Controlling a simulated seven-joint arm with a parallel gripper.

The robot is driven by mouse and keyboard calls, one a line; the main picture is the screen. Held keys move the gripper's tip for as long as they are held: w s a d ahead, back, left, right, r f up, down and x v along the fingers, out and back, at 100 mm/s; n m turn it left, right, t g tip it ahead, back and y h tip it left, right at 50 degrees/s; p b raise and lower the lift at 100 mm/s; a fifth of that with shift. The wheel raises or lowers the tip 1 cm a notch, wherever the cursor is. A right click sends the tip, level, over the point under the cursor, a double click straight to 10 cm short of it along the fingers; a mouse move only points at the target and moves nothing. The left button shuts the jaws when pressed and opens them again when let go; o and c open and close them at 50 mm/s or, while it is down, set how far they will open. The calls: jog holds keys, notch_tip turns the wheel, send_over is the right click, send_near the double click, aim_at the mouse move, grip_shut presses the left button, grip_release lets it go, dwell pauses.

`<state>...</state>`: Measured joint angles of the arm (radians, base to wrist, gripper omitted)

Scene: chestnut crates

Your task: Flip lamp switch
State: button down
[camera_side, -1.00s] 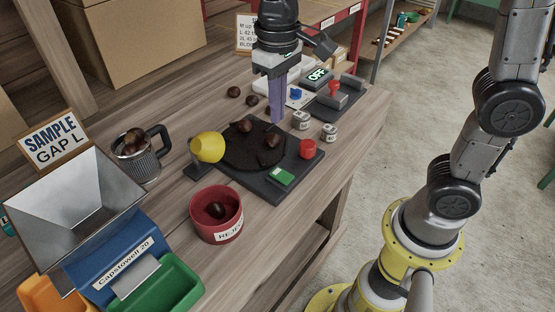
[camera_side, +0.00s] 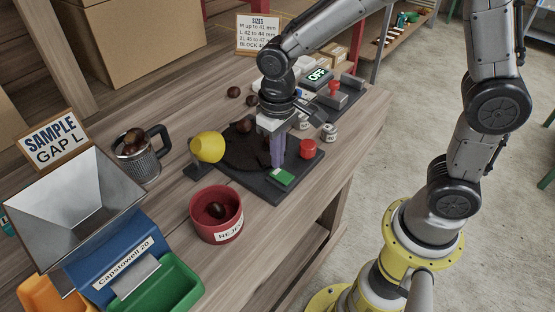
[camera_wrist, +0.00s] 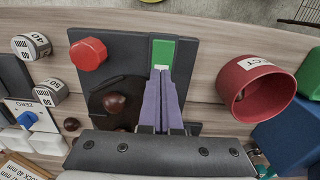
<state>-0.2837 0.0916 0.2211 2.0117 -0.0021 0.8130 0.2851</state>
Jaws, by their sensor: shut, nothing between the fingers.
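A green switch (camera_side: 281,177) sits at the near corner of a dark base plate (camera_side: 258,185). A yellow lamp head (camera_side: 207,147) stands at the plate's left side. My gripper (camera_side: 277,166) points down over the plate with its purple fingers shut and empty. Its tips are close to the switch, just behind it in the side view. In the wrist view the switch (camera_wrist: 162,52) lies just beyond the fingertips (camera_wrist: 161,74). I cannot tell whether they touch. A red knob (camera_side: 308,148) is on the same plate, to the right; it also shows in the wrist view (camera_wrist: 88,54).
Chestnuts lie on the dark round disc (camera_side: 238,150) of the plate, partly behind my gripper. A red reject bowl (camera_side: 205,224) stands in front left. A mug (camera_side: 137,160) is left.

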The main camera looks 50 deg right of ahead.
aim_at(277, 171)
jog(key=shift+f, duration=0.9)
jog(key=shift+w+f, duration=0.1)
jog(key=shift+f, duration=0.1)
jog(key=shift+s+g, duration=0.2)
jog(key=shift+g, duration=0.1)
jog(key=shift+s+r, duration=0.3)
jog(key=shift+s, duration=0.3)
notch_tip(277, 171, up, 14)
jog(key=w, duration=0.1)
jog(key=shift+w, duration=0.25)
